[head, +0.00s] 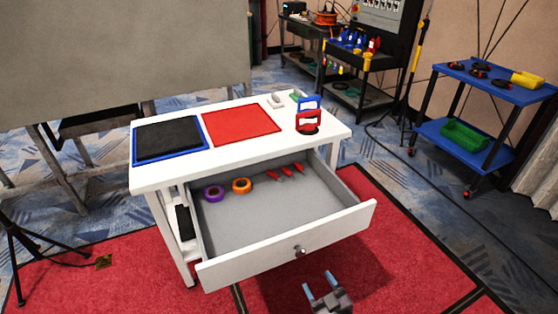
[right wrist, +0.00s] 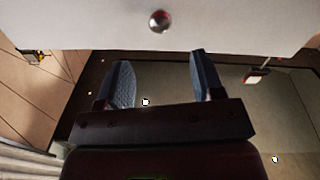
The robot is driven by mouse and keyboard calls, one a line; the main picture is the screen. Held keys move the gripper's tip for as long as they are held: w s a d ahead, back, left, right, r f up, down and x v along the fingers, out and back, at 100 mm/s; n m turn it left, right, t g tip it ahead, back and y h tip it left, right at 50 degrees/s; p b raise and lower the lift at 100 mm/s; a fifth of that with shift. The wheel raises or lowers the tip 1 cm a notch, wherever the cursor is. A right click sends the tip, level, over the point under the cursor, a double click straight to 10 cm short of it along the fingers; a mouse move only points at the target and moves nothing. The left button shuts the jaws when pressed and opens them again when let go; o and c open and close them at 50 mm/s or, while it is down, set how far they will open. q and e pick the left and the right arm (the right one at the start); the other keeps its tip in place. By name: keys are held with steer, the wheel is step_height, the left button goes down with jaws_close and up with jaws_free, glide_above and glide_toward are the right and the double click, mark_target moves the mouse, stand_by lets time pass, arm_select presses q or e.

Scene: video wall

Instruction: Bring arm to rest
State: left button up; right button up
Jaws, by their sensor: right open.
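My right gripper (head: 322,284) is open and empty, in front of the pulled-out drawer (head: 245,262) of the white table (head: 165,178). In the right wrist view its two blue-grey fingers (right wrist: 160,82) stand apart with nothing between them. The drawer front (right wrist: 235,22) with its round knob (right wrist: 159,21) lies beyond the fingertips, apart from them. In the head view the knob (head: 300,251) is a little above and left of the gripper. My left gripper is not in view.
The drawer holds a purple tape roll (head: 214,194), an orange one (head: 242,186) and red-handled tools (head: 285,171). On the tabletop are a black pad (head: 168,140), a red mat (head: 240,124) and a red-blue stand (head: 309,115). A blue cart (head: 500,85) stands at right.

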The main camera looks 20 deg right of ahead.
steer(key=s+r+m+g, duration=0.1)
steer(key=s+r+g, duration=0.2)
steer(key=s, duration=0.4)
steer(key=s+d+r+m+g+h+p, duration=0.1)
steer(key=s+r+g, duration=0.3)
steer(key=s, duration=0.3)
steer(key=shift+s+d+p, duration=0.2)
steer(key=shift+s+p, duration=0.1)
steer(key=shift+s, duration=0.05)
